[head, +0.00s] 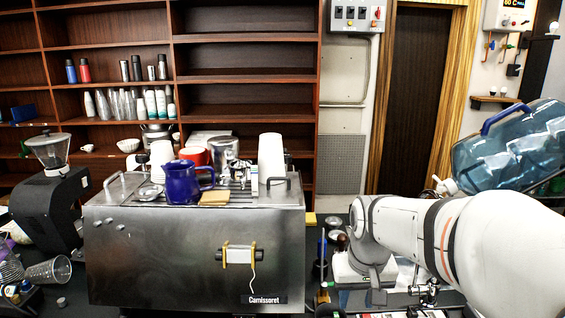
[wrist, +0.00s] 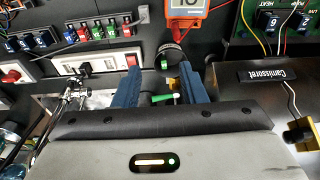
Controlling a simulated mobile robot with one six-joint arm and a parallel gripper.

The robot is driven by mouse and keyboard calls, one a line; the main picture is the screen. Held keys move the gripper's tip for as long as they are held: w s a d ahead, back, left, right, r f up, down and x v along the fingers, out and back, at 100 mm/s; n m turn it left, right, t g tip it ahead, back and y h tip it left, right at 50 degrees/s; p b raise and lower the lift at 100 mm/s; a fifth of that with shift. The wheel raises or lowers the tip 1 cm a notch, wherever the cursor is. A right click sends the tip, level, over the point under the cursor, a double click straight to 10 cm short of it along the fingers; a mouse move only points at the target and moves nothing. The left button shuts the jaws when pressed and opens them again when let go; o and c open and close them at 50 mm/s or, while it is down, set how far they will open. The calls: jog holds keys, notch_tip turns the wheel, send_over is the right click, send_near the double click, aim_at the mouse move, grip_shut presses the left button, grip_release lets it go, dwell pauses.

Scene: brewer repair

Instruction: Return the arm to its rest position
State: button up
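My arm (head: 412,225) comes in from the right in the head view and bends down beside the steel brewer (head: 190,255). My gripper is not clearly visible there. In the wrist view the two blue fingers of my gripper (wrist: 158,70) are apart. I see no object held between them. A green-handled item (wrist: 162,97) and small yellow parts show in the gap, apparently beyond the fingers. The brewer's Camissoret label (wrist: 275,74) is at the right of the wrist view.
An orange meter (wrist: 187,22) and a white power strip (wrist: 90,62) lie past the fingers. A green board (wrist: 280,20) is at upper right. A blue pitcher (head: 183,183) and cups top the brewer; a grinder (head: 48,200) is left.

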jog(key=s+t, duration=0.1)
jog(key=s, duration=1.1)
jog(key=shift+t, duration=0.3)
